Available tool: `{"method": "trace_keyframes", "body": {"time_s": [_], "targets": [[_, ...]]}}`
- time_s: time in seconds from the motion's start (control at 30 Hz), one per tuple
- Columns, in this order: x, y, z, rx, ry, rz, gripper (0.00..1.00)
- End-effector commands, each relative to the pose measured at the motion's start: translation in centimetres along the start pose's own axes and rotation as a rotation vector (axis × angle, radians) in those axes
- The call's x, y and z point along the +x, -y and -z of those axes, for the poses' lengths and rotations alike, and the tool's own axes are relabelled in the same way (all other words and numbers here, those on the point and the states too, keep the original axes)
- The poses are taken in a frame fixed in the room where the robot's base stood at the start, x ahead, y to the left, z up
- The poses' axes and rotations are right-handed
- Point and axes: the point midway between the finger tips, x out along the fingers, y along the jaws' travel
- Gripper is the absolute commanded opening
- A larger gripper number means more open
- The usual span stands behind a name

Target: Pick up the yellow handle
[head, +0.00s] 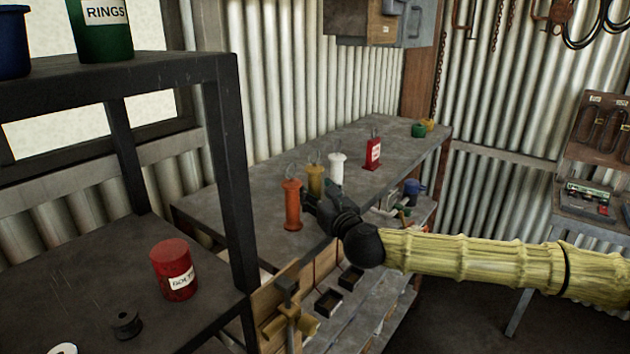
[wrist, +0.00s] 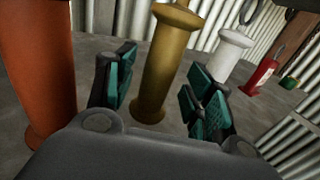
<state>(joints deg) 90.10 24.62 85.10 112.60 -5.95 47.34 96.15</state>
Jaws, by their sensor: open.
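The yellow handle (head: 315,180) is a mustard-coloured, spool-shaped grip standing upright on the grey workbench, between an orange handle and a white one. In the wrist view the yellow handle (wrist: 167,70) stands between and just beyond the fingers, its foot on the bench. My gripper (head: 318,208) reaches in low from the right, in front of the handles. In the wrist view my gripper (wrist: 160,98) is open, with teal pads on both sides and nothing held. In the head view it hides the lower part of the yellow handle.
The orange handle (wrist: 38,70) is close to the left finger. The white handle (wrist: 225,60) stands behind the right finger. A dark shelf post (head: 232,180) rises left.

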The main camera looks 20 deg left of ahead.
Motion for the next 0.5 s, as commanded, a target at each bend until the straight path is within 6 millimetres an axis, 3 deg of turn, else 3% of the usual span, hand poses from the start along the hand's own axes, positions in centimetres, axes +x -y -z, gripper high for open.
{"method": "trace_keyframes", "body": {"time_s": [0.2, 0.47, 0.5], "targets": [[1.7, -0.1, -0.1, 0.000, 0.000, -0.001, 0.53], [1.8, -0.1, 0.1, 0.000, 0.000, -0.002, 0.53], [1.8, -0.1, 0.0, 0.000, 0.000, -0.001, 0.48]]}}
